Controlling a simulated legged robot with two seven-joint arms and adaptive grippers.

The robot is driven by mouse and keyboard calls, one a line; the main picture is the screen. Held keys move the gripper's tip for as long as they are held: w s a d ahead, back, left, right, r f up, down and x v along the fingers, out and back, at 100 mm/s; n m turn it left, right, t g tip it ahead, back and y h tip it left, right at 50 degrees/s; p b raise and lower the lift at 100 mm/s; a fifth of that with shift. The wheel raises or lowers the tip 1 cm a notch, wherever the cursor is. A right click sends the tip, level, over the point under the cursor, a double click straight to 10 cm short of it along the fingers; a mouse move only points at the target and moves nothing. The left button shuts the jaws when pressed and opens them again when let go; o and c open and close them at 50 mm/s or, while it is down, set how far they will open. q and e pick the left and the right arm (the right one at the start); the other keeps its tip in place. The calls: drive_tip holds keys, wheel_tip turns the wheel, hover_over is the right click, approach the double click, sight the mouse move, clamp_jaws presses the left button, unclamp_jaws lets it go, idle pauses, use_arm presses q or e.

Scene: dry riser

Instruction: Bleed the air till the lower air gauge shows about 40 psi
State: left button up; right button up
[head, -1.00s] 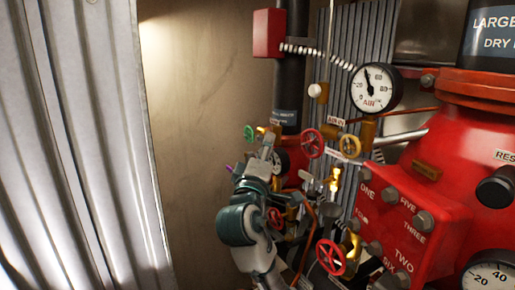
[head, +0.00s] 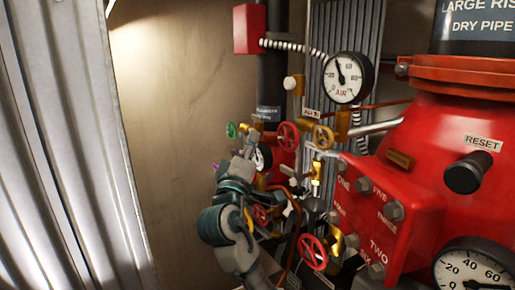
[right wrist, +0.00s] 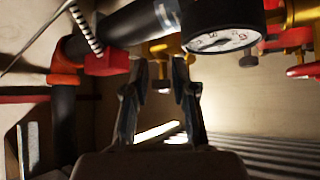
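The upper gauge marked AIR (head: 348,78) has its needle just left of straight up; I cannot read it exactly. A smaller gauge (head: 263,158) lower down is partly hidden behind my right gripper (head: 249,145), its reading not legible. A gauge with a white dial (right wrist: 222,38) also shows in the right wrist view, tilted, with its reading unclear. The right gripper (right wrist: 161,78) is open there, its two fingers apart, with brass fittings beyond the fingertips. I cannot tell whether it touches anything. My left gripper is not in view.
A green handle (head: 231,130), red handwheels (head: 288,135) (head: 312,252) and a yellow handle (head: 323,137) crowd around the right gripper. The red valve body (head: 425,150) with a RESET knob (head: 464,175) and another gauge (head: 475,272) stands at right. Corrugated metal (head: 60,150) is at left.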

drive_tip(key=shift+o, duration=0.4)
drive_tip(key=shift+w+a+f, duration=0.1)
drive_tip(key=shift+w+a, duration=0.05)
drive_tip(key=shift+a, duration=0.3)
drive_tip(key=a+v, duration=0.1)
drive_tip(key=v, duration=1.1)
